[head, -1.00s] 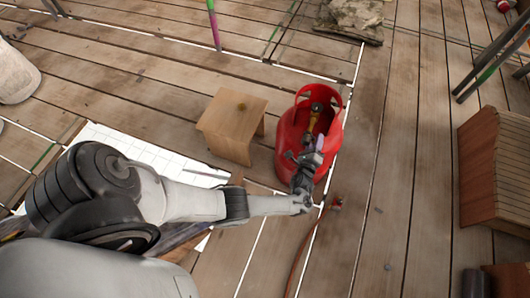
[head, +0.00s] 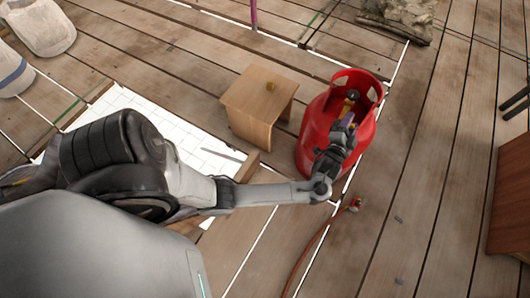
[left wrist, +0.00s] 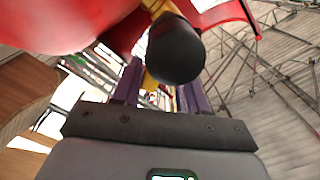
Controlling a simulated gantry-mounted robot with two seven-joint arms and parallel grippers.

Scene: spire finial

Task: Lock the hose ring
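A red gas cylinder (head: 316,130) stands on the deck in the head view, with a collar around its top. Its yellow valve (head: 350,104) with a black knob shows inside the collar. In the left wrist view the black knob (left wrist: 176,50) is close in front, with yellow valve metal (left wrist: 150,80) behind it. My left gripper (head: 346,122) reaches over the collar at the valve. Its purple fingers (left wrist: 162,85) are apart, with the yellow part between them; contact is unclear. An orange-brown hose (head: 316,246) lies on the deck, its fitting (head: 354,204) near the cylinder. I cannot make out the ring clearly.
A small wooden stool (head: 258,96) stands just left of the cylinder. A white tiled panel (head: 205,140) lies behind my left arm. A rock-like block (head: 397,18) lies at the back and a brown wooden box (head: 510,210) at the right.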

